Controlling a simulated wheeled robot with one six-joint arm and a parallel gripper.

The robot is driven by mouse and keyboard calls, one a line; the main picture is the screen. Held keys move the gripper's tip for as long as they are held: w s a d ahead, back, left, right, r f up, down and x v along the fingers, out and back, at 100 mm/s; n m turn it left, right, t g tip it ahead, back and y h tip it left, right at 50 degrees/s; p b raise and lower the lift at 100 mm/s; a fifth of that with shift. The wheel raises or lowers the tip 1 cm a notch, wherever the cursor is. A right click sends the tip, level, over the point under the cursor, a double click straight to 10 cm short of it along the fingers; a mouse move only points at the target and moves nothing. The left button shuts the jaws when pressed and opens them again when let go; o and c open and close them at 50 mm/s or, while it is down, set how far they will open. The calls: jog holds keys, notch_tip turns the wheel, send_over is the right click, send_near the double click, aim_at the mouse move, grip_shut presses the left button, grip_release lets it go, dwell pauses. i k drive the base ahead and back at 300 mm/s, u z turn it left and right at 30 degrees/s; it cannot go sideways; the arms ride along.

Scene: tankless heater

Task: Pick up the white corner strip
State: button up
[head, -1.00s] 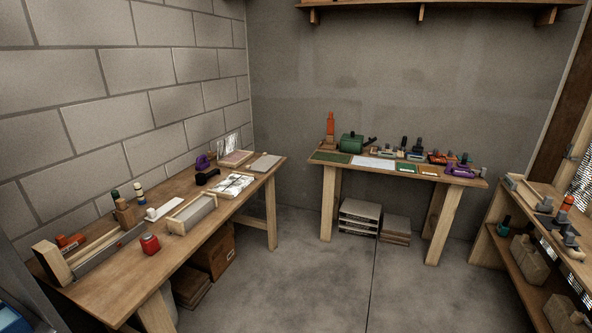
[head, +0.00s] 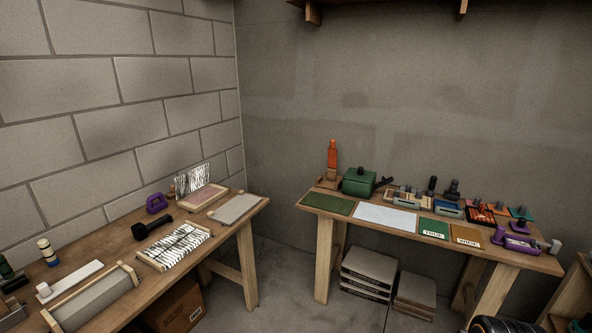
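A long white strip (head: 76,279) lies on the left wooden bench, near the block wall, with a small raised white end at its left. It looks like the white corner strip, though its exact shape is too small to tell. It lies behind a grey block framed in wood (head: 95,298) and appears apart from it. My gripper is not in view.
The left bench (head: 215,243) also bears a black hammer-like tool (head: 152,227), a purple clamp-like piece (head: 156,203) and a striped panel (head: 175,245). The back table (head: 325,218) holds flat sheets and several tools. Grey floor (head: 275,285) is open between them.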

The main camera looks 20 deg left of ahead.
aim_at(47, 294)
jog(key=u, duration=0.65)
jog(key=i, duration=1)
jog(key=u, duration=2.05)
jog(key=i, duration=1.1)
jog(key=u, duration=0.75)
jog(key=i, duration=0.7)
